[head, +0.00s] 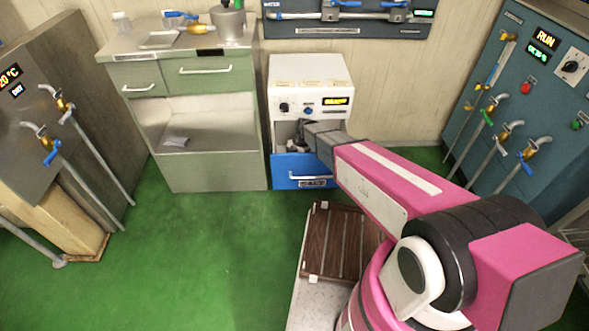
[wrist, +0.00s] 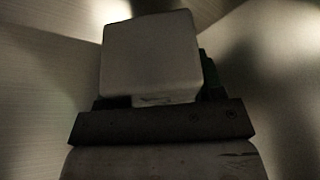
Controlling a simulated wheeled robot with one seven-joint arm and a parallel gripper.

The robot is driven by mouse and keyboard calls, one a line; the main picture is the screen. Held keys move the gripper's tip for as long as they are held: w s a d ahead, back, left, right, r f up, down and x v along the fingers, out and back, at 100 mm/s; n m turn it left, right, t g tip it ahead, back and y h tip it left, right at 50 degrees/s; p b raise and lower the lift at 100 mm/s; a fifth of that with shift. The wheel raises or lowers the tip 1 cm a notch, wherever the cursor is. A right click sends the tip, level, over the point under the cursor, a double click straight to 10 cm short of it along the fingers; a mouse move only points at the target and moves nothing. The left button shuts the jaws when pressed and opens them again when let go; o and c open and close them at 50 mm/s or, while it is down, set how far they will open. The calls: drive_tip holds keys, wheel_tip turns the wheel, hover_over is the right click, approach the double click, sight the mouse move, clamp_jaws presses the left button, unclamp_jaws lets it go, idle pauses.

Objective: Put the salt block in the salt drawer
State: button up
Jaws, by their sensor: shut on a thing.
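The salt block, a pale block with rounded edges (wrist: 150,55), fills the upper middle of the wrist view, held at the end of my gripper (wrist: 160,118). In the head view my gripper (head: 298,140) reaches into the white cabinet's front opening, just above and behind the blue drawer front (head: 300,171). The drawer has a pale handle and a small label I cannot read clearly. Plain, shaded walls surround the block in the wrist view. The block cannot be made out in the head view, and whether it touches the drawer floor is hidden.
The white cabinet (head: 309,78) has a dark knob and a lit display. A green cabinet (head: 218,120) with a metal top stands to its left. Machines with taps stand at far left and right (head: 545,75). The green floor (head: 190,260) is clear at front left.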

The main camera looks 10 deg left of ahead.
drive_tip(key=shift+f, duration=2.2)
drive_tip(key=shift+f, duration=0.15)
drive_tip(key=o, duration=1.2)
drive_tip(key=shift+o, duration=0.2)
drive_tip(key=shift+v, duration=3.9)
